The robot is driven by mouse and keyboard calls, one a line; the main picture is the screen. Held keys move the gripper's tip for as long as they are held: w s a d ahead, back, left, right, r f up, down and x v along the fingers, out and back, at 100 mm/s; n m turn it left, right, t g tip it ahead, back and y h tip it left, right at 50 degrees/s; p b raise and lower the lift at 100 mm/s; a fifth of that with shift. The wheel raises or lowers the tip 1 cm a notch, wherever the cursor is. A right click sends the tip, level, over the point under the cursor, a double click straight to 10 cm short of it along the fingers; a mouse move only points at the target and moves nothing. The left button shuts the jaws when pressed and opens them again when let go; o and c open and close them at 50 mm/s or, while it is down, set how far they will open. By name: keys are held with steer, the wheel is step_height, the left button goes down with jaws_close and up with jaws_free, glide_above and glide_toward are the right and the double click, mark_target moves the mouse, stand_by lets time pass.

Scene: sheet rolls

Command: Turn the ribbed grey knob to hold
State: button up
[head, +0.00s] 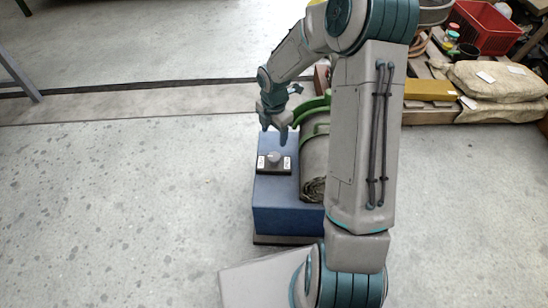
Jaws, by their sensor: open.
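The ribbed grey knob (274,157) sits on a small dark panel (273,169) on top of a blue box (286,222). White labels lie on the panel to the left and right of the knob; their words are too small to read. My gripper (274,134) points down just above and behind the knob, open and apart from it as far as I can see. The knob's pointing direction is too small to tell.
A dark rolled sheet (314,170) with green straps lies on the box, right of the panel. My arm covers part of it. Sacks (495,80), a yellow block (430,90) and a red crate (487,27) stand at the back right. The floor left of the box is clear.

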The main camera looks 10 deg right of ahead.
mark_target(274, 156)
step_height(274, 156, down, 12)
steer(key=b, duration=0.5)
steer(key=shift+r, duration=0.25)
steer(key=c, duration=1)
